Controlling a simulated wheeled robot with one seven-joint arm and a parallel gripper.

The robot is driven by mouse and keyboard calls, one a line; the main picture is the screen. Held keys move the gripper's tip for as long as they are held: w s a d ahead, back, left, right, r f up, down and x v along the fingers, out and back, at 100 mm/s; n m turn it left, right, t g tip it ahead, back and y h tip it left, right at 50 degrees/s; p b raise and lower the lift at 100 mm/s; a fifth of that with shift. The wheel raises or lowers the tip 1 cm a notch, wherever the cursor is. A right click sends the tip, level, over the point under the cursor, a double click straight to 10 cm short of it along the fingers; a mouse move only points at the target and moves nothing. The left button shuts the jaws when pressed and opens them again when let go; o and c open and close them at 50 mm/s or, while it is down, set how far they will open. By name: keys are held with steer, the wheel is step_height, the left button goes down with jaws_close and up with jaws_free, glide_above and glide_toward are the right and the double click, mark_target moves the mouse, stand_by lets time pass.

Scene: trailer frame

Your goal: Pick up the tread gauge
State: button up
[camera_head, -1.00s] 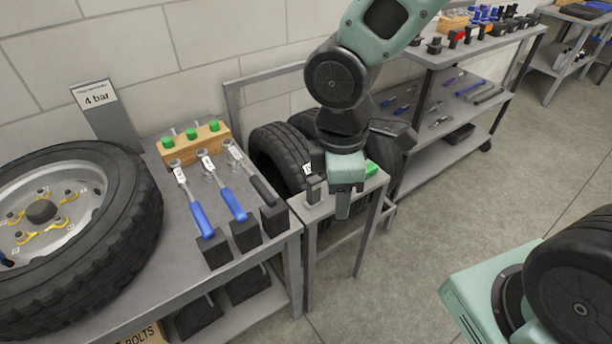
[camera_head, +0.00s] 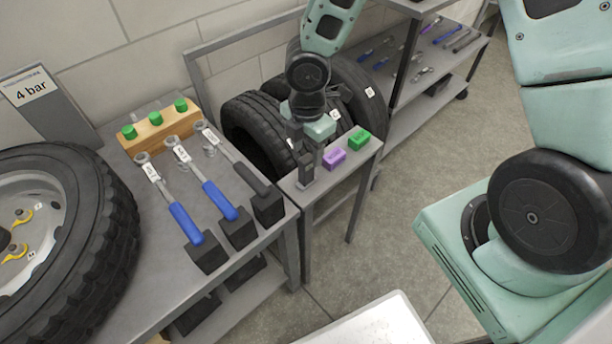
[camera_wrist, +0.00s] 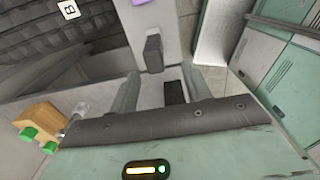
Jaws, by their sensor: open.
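A dark upright piece, which looks like the tread gauge (camera_head: 306,164), stands at the left end of a small grey stand (camera_head: 330,190). In the wrist view a dark block (camera_wrist: 153,54) stands just beyond my fingertips, and a second dark piece (camera_wrist: 174,92) shows between the fingers. I cannot tell which of these is the gauge. My gripper (camera_wrist: 158,84) is open, its two fingers apart with nothing visibly clamped. In the head view my gripper (camera_head: 312,145) is low over the stand's left end, close to the upright piece; its fingertips are hard to make out.
A purple block (camera_head: 334,158) and a green block (camera_head: 359,139) lie on the stand. Tyres (camera_head: 256,130) lean behind it. The left bench (camera_head: 150,215) holds several torque wrenches and a wheel (camera_head: 105,235). A shelf rack (camera_head: 405,108) stands behind right. Floor in front is open.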

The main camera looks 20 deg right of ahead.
mark_target(306, 169)
step_height(306, 169, down, 3)
steer(key=shift+f, duration=0.1)
steer(key=shift+w+d+f+b, duration=0.15)
steer(key=shift+f+b, duration=0.1)
steer(key=shift+f, duration=0.6)
steer(key=shift+w+a+f+b, duration=0.1)
steer(key=shift+w+f+b, duration=0.1)
steer(key=shift+f, duration=0.7)
steer(key=shift+w+d+f+b, duration=0.1)
steer(key=shift+f+b, duration=0.15)
steer(key=shift+f, duration=0.6)
jaws_close()
